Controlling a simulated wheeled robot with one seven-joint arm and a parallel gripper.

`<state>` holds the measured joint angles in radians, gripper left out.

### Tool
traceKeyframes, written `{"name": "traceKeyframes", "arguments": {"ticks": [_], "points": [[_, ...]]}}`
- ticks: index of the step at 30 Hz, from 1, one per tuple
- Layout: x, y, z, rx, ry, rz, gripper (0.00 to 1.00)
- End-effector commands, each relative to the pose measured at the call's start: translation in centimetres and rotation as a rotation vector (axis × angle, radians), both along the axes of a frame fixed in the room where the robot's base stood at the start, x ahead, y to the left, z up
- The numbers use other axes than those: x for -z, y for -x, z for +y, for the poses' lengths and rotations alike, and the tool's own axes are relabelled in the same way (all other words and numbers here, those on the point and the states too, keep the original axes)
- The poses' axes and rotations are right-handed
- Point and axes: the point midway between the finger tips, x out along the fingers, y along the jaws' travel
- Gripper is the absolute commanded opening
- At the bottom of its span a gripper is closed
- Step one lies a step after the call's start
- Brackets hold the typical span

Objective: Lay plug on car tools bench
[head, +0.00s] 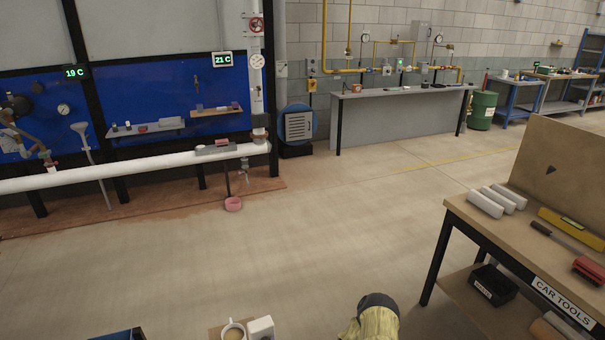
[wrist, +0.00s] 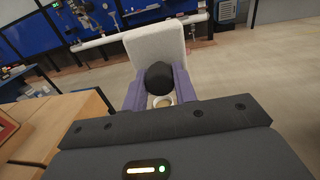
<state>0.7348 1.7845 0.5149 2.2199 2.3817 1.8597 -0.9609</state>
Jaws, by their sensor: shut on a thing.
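The car tools bench (head: 558,262) stands at the right, with a wooden top and a CAR TOOLS label.
A mug (head: 233,331) stands bottom centre. Open floor lies left of the bench.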

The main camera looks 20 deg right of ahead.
Motion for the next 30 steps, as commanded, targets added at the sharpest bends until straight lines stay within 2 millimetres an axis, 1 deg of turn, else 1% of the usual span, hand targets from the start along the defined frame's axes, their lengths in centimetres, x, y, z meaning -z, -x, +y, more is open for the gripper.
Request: {"name": "traceKeyframes", "arguments": {"ticks": [1, 5, 9, 18, 21, 25, 30], "points": [[-1.3, 0.0, 0.0, 0.0, -0.001, -0.001, 0.06], [-3.9, 0.0, 0.0, 0.0, -0.002, 0.001, 0.06], [-7.2, 0.0, 0.0, 0.001, -0.002, 0.0, 0.06], [-13.7, 0.0, 0.0, 0.001, -0.002, 0.001, 0.06], [-15.4, 0.0, 0.0, 0.0, -0.002, 0.0, 0.06], [-16.5, 0.0, 0.0, -0.001, -0.001, -0.001, 0.06], [-16.4, 0.0, 0.0, -0.001, -0.001, -0.001, 0.06]]}}
